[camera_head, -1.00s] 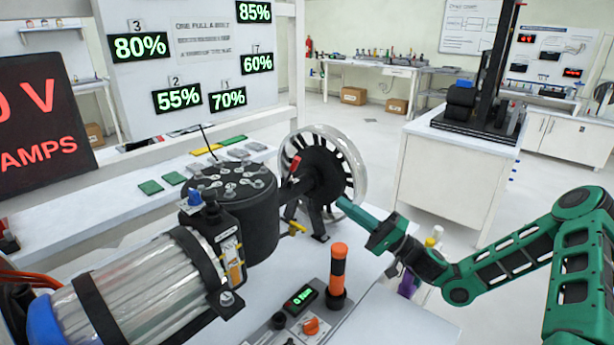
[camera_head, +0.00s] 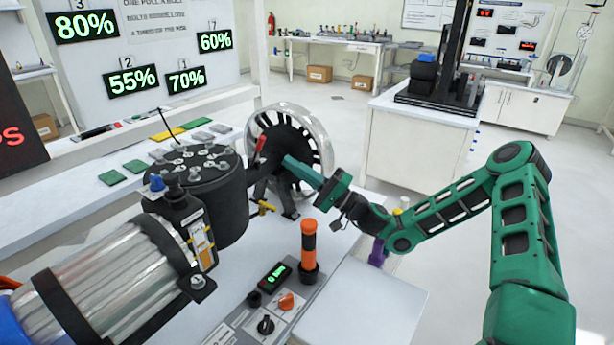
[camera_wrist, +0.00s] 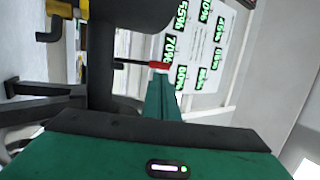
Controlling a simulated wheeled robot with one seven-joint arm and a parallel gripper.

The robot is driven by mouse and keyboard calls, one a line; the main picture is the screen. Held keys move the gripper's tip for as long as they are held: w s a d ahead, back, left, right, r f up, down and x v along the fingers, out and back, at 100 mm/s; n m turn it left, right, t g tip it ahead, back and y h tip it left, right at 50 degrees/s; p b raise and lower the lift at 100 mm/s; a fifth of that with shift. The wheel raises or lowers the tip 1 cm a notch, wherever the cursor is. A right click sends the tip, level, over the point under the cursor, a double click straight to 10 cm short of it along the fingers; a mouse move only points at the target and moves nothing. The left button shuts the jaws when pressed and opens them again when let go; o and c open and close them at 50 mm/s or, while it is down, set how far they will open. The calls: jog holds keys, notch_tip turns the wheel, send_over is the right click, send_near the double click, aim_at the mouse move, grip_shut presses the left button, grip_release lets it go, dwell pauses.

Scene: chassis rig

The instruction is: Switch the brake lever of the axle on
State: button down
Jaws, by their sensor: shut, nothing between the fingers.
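The axle's brake lever has a red grip (camera_head: 260,146) and sticks up to the left of the wheel hub, in front of the silver slotted wheel (camera_head: 318,130). In the wrist view its red end (camera_wrist: 159,65) is on a thin black rod, close beside my fingertips. My gripper (camera_head: 288,162) is shut and empty, its green fingers pointing left at the hub. In the wrist view the closed fingers (camera_wrist: 163,82) rise toward the red end; I cannot tell whether they touch it.
A black drum (camera_head: 205,195) and a ribbed silver cylinder (camera_head: 100,275) stand left of the wheel. A yellow handle (camera_head: 264,206) sits below the hub. An orange-topped post (camera_head: 309,240) and a control panel with a green readout (camera_head: 275,276) are in front.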

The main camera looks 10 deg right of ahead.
aim_at(257, 152)
jog(key=x, duration=0.6)
jog(key=shift+a, duration=0.2)
jog(key=shift+w+r, duration=0.1)
jog(key=shift+r, duration=0.05)
